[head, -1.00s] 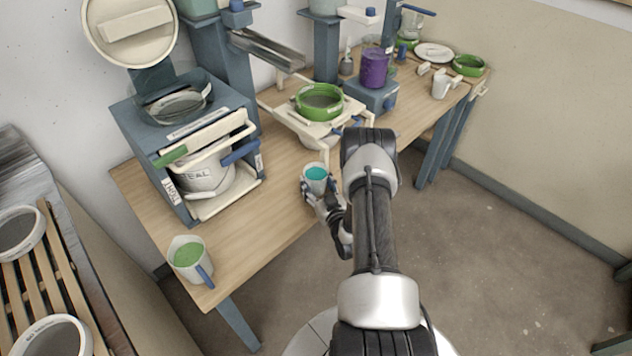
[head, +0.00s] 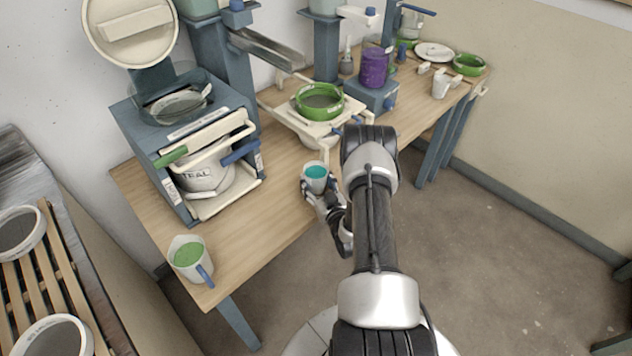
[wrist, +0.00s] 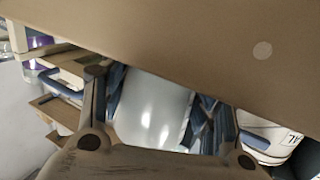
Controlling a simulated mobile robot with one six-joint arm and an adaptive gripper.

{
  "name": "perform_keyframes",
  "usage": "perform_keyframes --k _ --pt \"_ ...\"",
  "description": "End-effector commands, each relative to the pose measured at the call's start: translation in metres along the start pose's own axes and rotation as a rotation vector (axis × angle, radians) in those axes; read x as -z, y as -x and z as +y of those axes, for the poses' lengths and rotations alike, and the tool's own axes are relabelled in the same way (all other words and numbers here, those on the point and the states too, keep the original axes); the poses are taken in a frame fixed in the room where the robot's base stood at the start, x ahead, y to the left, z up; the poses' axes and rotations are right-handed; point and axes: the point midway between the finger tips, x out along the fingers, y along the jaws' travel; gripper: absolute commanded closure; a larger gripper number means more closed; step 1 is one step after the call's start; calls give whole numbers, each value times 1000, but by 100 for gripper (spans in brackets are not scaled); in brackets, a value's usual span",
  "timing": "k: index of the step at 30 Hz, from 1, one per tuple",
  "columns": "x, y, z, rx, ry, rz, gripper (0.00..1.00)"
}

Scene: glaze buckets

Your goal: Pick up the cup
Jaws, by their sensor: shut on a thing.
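The cup (head: 316,179) is a small pale cup with teal glaze inside. It stands upright at the front edge of the wooden table, in the middle of the head view. My gripper (head: 312,189) is shut on the cup from the front side. In the wrist view the cup's white side (wrist: 152,108) fills the space between the two fingers of my gripper (wrist: 160,115). The head view does not clearly show whether the cup's base touches the table.
A jug of green glaze (head: 188,258) stands at the table's near left corner. A blue-grey frame with a white bucket (head: 203,172) is left of the cup. A stand with a green ring (head: 319,101) is behind it. Bare wood (head: 262,212) lies between jug and cup.

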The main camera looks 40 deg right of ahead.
Motion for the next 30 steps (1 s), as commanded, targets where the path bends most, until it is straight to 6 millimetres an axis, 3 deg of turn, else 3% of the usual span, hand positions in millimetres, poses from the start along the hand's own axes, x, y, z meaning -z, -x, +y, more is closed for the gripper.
perform_keyframes --k 11,30 --pt "34 1 0 0 1 4 79" --pt "112 5 0 0 2 5 79"
